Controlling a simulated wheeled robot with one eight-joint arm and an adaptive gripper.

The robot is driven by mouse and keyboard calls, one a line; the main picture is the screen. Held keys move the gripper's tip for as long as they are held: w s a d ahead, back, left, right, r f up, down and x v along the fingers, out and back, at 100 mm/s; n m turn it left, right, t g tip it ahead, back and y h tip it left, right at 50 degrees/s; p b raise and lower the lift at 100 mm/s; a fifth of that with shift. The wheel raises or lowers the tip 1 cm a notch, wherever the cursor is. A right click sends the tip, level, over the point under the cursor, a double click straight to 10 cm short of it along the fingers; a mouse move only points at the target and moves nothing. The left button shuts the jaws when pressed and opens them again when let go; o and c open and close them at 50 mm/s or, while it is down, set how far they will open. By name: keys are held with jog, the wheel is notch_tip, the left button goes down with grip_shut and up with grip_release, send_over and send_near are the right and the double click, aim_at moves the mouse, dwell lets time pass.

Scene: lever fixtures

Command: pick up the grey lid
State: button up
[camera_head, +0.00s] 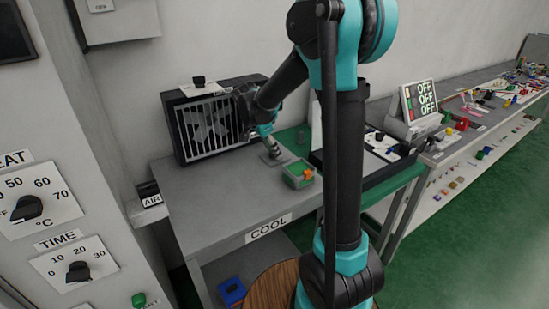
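A small flat grey piece (272,160), likely the grey lid, lies on the grey table marked COOL (205,205). My gripper (270,146) points down at this piece from above, close to it or touching it. The gripper is small and partly hidden by my arm, so I cannot tell whether its fingers are open or shut on the piece. A small grey box (289,181) with green inside and an orange piece (308,173) at its right stands just right of the grey piece.
A black-framed fan (205,130) stands against the wall, behind and left of my gripper. A sign reading OFF (420,98) stands on the right bench. The front left of the COOL table is clear. A panel with dials (55,220) is at the left.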

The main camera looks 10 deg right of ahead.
jog(key=shift+f, duration=0.2)
grip_shut()
jog(key=shift+r, duration=0.15)
